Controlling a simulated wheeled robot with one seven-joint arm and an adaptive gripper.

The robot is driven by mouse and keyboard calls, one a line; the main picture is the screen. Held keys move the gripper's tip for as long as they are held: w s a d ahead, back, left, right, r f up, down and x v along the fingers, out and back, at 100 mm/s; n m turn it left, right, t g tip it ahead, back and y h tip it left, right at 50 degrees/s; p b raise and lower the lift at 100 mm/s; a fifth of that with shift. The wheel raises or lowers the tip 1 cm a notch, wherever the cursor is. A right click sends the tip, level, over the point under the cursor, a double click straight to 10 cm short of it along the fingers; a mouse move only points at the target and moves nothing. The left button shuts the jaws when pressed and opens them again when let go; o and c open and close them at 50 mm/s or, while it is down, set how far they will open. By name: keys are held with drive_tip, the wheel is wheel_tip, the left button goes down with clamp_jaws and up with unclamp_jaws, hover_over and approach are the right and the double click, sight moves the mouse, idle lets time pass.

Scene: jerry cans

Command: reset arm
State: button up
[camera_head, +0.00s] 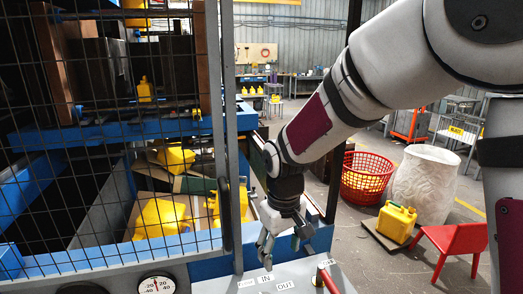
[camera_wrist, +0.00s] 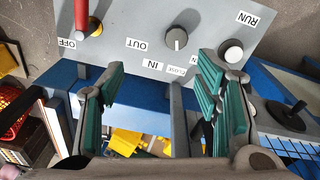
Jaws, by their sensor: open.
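My gripper (camera_head: 285,246) hangs pointing down at the end of my bent arm, just above a grey control panel (camera_head: 305,272). Its jaws are open and hold nothing. In the wrist view the green-padded fingers (camera_wrist: 165,88) are spread wide, with the grey panel (camera_wrist: 205,18) beyond them. The panel carries a red lever (camera_wrist: 88,18) by the OFF label, a dark knob (camera_wrist: 176,38) by IN and OUT, and a white round button (camera_wrist: 232,52) by RUN. The fingers look apart from these controls, though depth is hard to judge.
A wire mesh guard (camera_head: 110,130) and blue machine frame stand left, with yellow jerry cans (camera_head: 160,218) behind the mesh. On the right are a red basket (camera_head: 366,178), a white bin (camera_head: 425,182), a yellow can (camera_head: 396,222) and a red chair (camera_head: 455,245).

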drive_tip(key=s+d+r+m+t, duration=0.1)
drive_tip(key=s+d+r+m, duration=0.1)
drive_tip(key=s+d+r, duration=0.3)
drive_tip(key=s+d+r+m+t, duration=0.1)
drive_tip(key=s+d+r, duration=0.25)
drive_tip(key=r, duration=0.35)
drive_tip(key=s+d+r+m+t, duration=0.2)
drive_tip(key=s+d, duration=0.4)
drive_tip(key=s, duration=0.6)
wheel_tip(320, 180, up, 2)
drive_tip(key=shift+m+t, duration=0.4)
drive_tip(key=shift+m, duration=0.2)
